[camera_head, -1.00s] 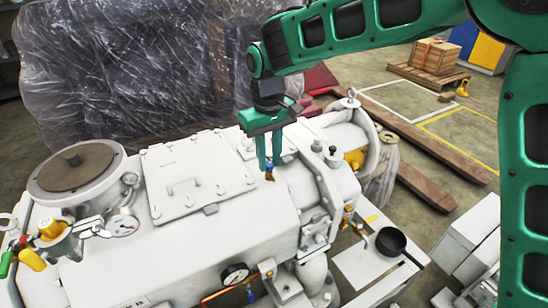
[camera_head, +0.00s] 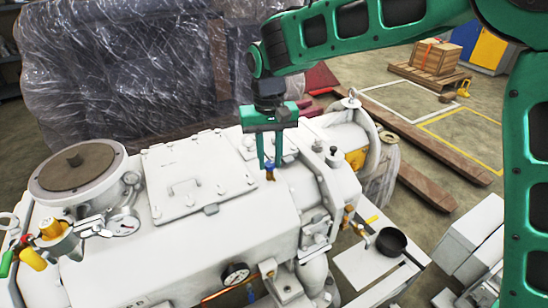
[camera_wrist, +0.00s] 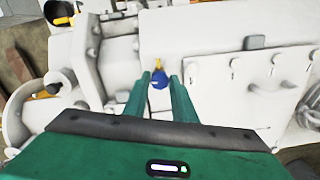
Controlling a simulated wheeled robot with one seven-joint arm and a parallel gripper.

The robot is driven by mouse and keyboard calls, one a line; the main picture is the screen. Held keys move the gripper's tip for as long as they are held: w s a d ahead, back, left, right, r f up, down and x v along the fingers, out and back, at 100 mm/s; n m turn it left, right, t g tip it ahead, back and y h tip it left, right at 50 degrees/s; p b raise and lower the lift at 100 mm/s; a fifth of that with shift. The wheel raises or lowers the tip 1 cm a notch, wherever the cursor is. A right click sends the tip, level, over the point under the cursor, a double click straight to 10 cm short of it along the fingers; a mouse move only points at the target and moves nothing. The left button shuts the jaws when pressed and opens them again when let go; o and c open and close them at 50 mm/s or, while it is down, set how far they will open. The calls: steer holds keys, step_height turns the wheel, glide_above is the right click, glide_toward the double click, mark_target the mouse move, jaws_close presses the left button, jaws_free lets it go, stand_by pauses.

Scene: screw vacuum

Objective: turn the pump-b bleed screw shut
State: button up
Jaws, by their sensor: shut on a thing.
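A small screw with a blue head and a brass-coloured part (camera_head: 270,174) stands on top of the white pump housing (camera_head: 200,240). My gripper (camera_head: 269,166) points down from above with its two green fingers on either side of the blue head. In the wrist view the blue head (camera_wrist: 158,82) sits between the fingertips (camera_wrist: 160,77), with its yellow part showing just beyond. The gripper is shut on this screw. No label that names the pump is readable at the screw, and its threads are hidden.
A flat cover with a handle (camera_head: 183,187) lies left of the screw. A lifting eye (camera_head: 351,98) and flange rise to the right.

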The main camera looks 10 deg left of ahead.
mark_target(271, 163)
steer(key=shift+w+d, duration=0.1)
steer(key=shift+w, duration=0.2)
steer(key=o, duration=1)
steer(key=shift+o, duration=0.2)
steer(key=shift+s, duration=0.15)
step_height(271, 163, up, 11)
steer(key=shift+f, duration=0.15)
